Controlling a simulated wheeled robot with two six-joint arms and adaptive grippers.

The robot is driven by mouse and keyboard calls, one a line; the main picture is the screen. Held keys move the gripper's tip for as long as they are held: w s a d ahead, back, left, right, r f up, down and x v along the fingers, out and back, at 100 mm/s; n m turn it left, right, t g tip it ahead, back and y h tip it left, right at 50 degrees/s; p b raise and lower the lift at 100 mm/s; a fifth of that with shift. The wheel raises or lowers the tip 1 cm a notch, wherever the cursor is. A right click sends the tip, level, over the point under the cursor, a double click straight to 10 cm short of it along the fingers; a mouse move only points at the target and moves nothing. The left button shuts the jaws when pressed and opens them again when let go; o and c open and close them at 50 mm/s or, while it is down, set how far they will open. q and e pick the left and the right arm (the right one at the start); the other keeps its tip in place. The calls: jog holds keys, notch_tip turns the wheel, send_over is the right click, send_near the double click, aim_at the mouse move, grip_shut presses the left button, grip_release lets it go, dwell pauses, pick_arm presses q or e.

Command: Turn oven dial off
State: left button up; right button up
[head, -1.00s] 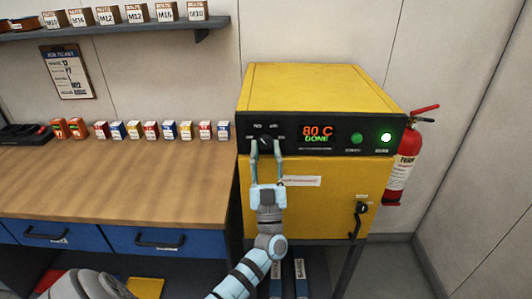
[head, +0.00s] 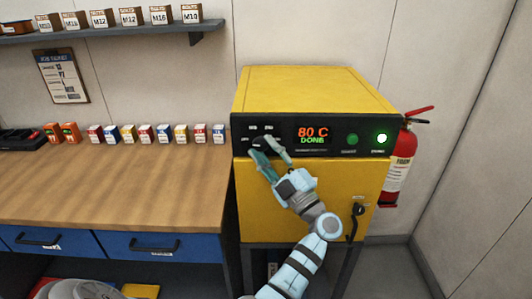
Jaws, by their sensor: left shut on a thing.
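The yellow oven (head: 315,90) stands on a dark stand right of the workbench. Its black front panel carries a display (head: 313,135) reading "80 C DONE", a dim green button (head: 352,139) and a brightly lit green lamp (head: 382,138). The dark oven dial (head: 260,143) is at the left of the panel, mostly covered by the fingers. My left gripper (head: 267,147) is shut on the dial, with its wrist rolled so the fingers slant up to the left. The dial's exact pointer position is hidden. My right gripper is not in view.
A wooden workbench (head: 110,190) with blue drawers stands at left, with a row of small boxes (head: 160,134) along its back. A shelf (head: 110,32) of labelled boxes is above. A red extinguisher (head: 400,170) hangs right of the oven. The door handle (head: 355,222) is below the panel.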

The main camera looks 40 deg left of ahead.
pick_arm(q)
jog(key=shift+n+g+h, duration=0.3)
jog(key=shift+n+g, duration=0.2)
jog(key=shift+n, duration=0.2)
jog(key=o, duration=1.2)
jog(key=shift+r, duration=0.1)
jog(key=shift+c, duration=0.2)
